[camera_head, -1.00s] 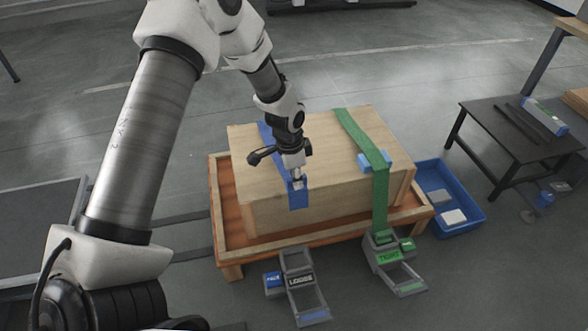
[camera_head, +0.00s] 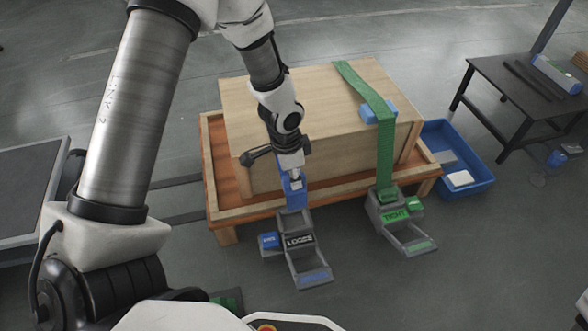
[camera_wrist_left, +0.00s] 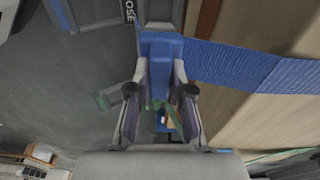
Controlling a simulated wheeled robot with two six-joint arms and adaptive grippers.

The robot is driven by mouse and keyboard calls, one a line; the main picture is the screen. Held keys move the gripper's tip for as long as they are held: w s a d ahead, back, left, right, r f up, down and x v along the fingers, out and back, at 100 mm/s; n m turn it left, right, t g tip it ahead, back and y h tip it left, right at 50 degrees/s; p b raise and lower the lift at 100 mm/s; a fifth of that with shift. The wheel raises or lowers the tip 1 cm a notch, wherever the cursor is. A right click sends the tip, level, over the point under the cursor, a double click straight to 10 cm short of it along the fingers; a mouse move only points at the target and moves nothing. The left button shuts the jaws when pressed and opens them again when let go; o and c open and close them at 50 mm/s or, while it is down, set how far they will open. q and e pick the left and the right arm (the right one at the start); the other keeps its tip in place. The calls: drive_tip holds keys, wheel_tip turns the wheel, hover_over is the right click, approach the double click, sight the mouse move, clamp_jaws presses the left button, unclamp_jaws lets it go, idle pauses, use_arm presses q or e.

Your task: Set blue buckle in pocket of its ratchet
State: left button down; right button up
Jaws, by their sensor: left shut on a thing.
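My left gripper (camera_head: 296,180) is shut on the blue buckle (camera_head: 296,198) at the end of the blue strap. In the left wrist view, the buckle (camera_wrist_left: 162,58) sits between my fingertips (camera_wrist_left: 160,92) and the strap (camera_wrist_left: 225,68) runs off to the right. The blue-marked ratchet (camera_head: 305,254), labelled LOOSE, stands below the crate's front. The buckle is just above its upper end, where the pocket is; the gap is too small to judge. The ratchet (camera_wrist_left: 158,12) also shows at the top of the left wrist view. My right gripper is not in view.
A wooden crate (camera_head: 240,110) sits on an orange pallet with a wooden rim (camera_head: 212,140). A green strap (camera_head: 368,90) runs over it to a ratchet (camera_head: 400,222) labelled TIGHT. A blue bin (camera_head: 480,182) and a black table (camera_head: 500,75) stand to the right.

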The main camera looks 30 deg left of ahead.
use_arm(q)
drive_tip(key=shift+f+b, duration=4.7)
drive_tip(key=shift+f, duration=1.6)
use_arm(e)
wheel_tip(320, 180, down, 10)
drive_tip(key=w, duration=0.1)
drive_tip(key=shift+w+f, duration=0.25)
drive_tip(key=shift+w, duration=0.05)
use_arm(q)
drive_tip(key=shift+f+b, duration=0.55)
drive_tip(key=shift+f, duration=0.15)
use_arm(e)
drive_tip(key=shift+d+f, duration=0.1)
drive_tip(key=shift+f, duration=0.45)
use_arm(q)
drive_tip(key=shift+f, duration=0.15)
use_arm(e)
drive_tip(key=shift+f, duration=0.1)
use_arm(q)
drive_tip(key=shift+f+b, duration=0.7)
drive_tip(key=shift+f, duration=0.3)
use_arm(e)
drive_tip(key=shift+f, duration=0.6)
use_arm(q)
drive_tip(key=c, duration=1)
unclamp_jaws()
drive_tip(key=shift+o, duration=0.2)
